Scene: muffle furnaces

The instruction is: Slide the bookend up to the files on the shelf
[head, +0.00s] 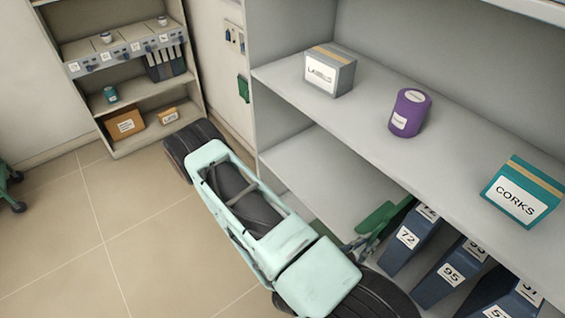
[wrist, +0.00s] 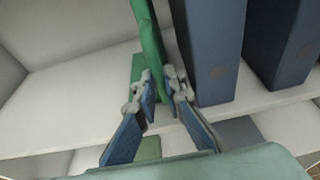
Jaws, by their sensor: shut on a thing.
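The green bookend (head: 378,219) stands on the lower shelf board, just left of the blue files (head: 410,240) with number labels. In the wrist view the bookend (wrist: 151,50) is an upright green plate with a foot at its base. My gripper (wrist: 158,88) is shut on the bookend's upright plate, one finger on each side. The nearest file (wrist: 211,50) stands close to the right of the bookend and of my right finger. I cannot tell whether bookend and file touch.
The upper board (head: 370,125) carries a grey labels box (head: 330,74), a purple tin (head: 409,112) and a teal corks box (head: 522,191). The lower board (head: 325,178) is bare left of the bookend. A second shelf unit (head: 130,75) stands at the back left.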

